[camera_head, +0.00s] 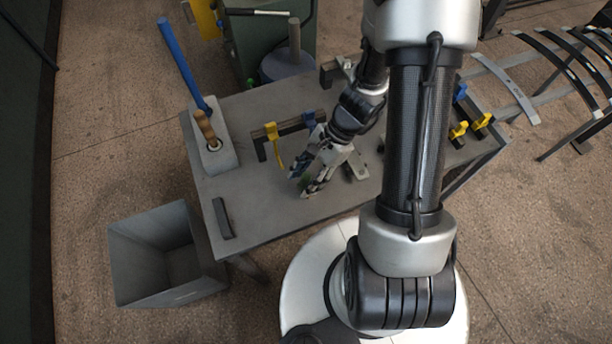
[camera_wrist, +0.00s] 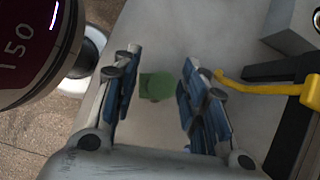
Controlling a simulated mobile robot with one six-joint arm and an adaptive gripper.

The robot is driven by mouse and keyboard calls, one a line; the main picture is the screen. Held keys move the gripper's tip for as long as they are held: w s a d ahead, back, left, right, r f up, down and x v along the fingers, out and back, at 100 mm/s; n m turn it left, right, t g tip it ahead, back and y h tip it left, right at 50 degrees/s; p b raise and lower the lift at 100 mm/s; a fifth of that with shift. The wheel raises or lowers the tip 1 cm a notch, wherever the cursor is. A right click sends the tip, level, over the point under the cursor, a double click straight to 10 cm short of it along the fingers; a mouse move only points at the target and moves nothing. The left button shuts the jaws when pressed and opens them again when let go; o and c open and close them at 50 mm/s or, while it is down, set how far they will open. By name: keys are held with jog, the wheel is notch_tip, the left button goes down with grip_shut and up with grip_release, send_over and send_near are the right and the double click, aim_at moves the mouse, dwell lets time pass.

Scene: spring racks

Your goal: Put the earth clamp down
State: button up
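My gripper (camera_head: 304,187) points down low over the left-centre of the grey bench. In the wrist view its two blue-padded fingers (camera_wrist: 160,82) stand apart.
The bench (camera_head: 265,205) has free room at front left. A grey block (camera_head: 216,158) holds a blue-handled tool. A dark bar (camera_head: 222,218) lies near the left edge. An open bin (camera_head: 150,290) stands below.

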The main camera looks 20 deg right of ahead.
jog(key=shift+r, duration=0.2)
jog(key=p+v, duration=0.5)
jog(key=v, duration=0.7)
jog(key=s+a+r+n+t+h, duration=0.3)
jog(key=r+n, duration=0.5)
jog(key=r, duration=0.3)
jog(key=s+a+r+n+t+h, duration=0.2)
jog(key=s+r+n, duration=0.4)
jog(key=r, duration=0.6)
jog(key=shift+a+n+t+h, duration=0.45)
jog(key=shift+n+h, duration=0.25)
jog(key=shift+n, duration=0.2)
jog(key=shift+s, duration=0.15)
